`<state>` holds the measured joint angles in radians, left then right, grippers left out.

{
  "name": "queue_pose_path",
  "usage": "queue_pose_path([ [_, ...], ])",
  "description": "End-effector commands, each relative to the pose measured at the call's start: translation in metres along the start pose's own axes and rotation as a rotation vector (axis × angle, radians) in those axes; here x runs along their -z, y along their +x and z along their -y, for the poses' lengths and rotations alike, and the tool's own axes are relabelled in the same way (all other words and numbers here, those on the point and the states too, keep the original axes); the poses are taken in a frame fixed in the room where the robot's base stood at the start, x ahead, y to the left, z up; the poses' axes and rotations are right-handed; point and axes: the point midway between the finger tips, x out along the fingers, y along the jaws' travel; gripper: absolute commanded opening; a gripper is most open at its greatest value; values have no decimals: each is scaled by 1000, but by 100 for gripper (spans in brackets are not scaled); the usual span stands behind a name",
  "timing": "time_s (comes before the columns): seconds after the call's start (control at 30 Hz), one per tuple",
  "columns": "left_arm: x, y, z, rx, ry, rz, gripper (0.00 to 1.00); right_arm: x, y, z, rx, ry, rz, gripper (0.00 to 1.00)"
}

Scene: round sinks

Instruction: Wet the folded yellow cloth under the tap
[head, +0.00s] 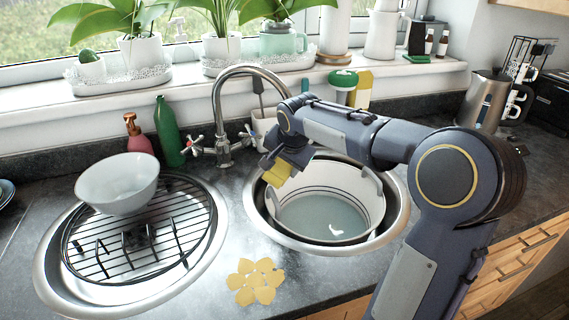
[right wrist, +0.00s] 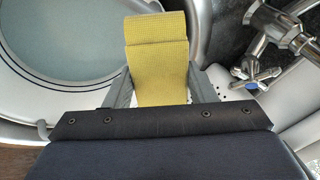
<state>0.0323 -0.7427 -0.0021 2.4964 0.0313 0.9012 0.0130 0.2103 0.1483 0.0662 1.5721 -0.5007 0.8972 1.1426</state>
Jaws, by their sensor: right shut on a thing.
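The folded yellow cloth (head: 277,173) is held by my right gripper (head: 285,160) over the back left rim of the right sink (head: 396,212). In the right wrist view the cloth (right wrist: 157,62) sticks out from between the two grey fingers (right wrist: 158,88), folded in layers. The metal tap (head: 217,108) stands behind the sinks, its curved spout reaching right towards the cloth. I see no stream of water; the spout's end is close to my right arm. My left gripper is not in view.
A white tub (head: 368,196) with water sits in the right sink. The left sink (head: 60,282) holds a black rack (head: 185,232) with a white bowl (head: 118,184). A green bottle (head: 169,134) and a red dispenser (head: 137,140) stand behind. A yellow flower-shaped mat (head: 256,282) lies in front.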

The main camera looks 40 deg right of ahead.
Motion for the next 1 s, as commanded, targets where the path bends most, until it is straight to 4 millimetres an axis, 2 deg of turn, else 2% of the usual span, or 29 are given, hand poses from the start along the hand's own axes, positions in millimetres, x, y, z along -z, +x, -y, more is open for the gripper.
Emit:
queue_pose_path([
  [0.27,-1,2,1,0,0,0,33,-2,-2,-2,1,0,-1,32],
  [1.0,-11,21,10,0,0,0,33,-36,-30,-42,1,1,0,32],
])
